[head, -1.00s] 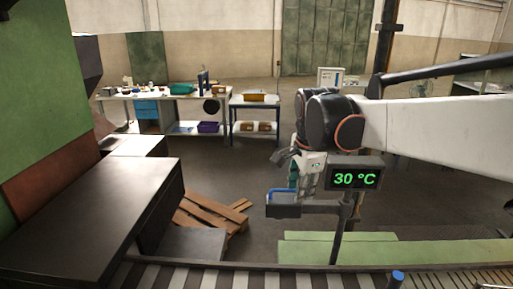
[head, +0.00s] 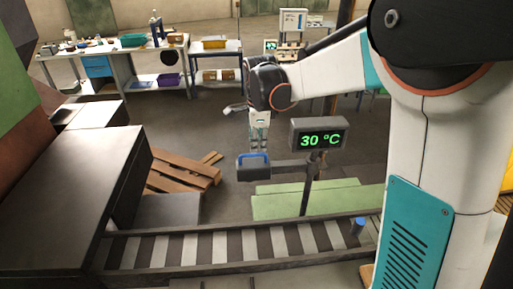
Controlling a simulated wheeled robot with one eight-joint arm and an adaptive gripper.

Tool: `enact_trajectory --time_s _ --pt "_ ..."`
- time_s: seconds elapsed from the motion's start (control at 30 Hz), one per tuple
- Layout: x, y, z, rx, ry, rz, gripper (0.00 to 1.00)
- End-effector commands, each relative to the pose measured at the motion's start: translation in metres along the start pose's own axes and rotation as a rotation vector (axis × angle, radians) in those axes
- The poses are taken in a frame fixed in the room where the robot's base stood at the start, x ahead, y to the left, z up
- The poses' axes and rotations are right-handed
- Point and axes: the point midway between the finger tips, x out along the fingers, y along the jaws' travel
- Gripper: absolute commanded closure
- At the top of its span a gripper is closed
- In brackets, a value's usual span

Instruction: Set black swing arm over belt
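The black swing arm (head: 288,170) reaches left from a dark post (head: 306,195), on the far side of the belt. Its free end is a dark block (head: 251,173) with a blue handle (head: 253,156) on top. The belt (head: 215,246), striped dark and light, runs across the lower view. The swing arm stands roughly along the belt, not across it. My gripper (head: 259,147) points down just above and behind the blue handle. Its fingers are small and partly hidden, so I cannot tell whether they are open or touch the handle.
A display (head: 319,139) reading 30 °C sits on the post. A large dark housing (head: 75,205) stands at the belt's left end. A wooden pallet (head: 180,180) and green slabs (head: 305,199) lie beyond the belt. A short blue-topped peg (head: 357,226) stands at the belt's right.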

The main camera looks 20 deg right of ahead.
Motion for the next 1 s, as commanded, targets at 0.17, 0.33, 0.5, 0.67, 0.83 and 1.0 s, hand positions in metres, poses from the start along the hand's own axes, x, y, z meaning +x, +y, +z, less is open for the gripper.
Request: enact_trajectory --time_s 0.17,0.33,0.5,0.67,0.83,1.0 --pt "0.029 -0.001 0.000 0.000 0.000 0.000 0.69" --pt "0.044 -0.001 0.000 0.000 0.000 0.000 0.69" --pt "0.049 0.000 0.000 -0.001 0.000 0.000 0.69" --pt "0.049 0.000 0.000 -0.001 0.000 0.000 0.69" --pt "0.049 0.000 0.000 -0.001 0.000 0.000 0.99" --pt "0.049 0.000 0.000 -0.001 0.000 0.000 1.00"
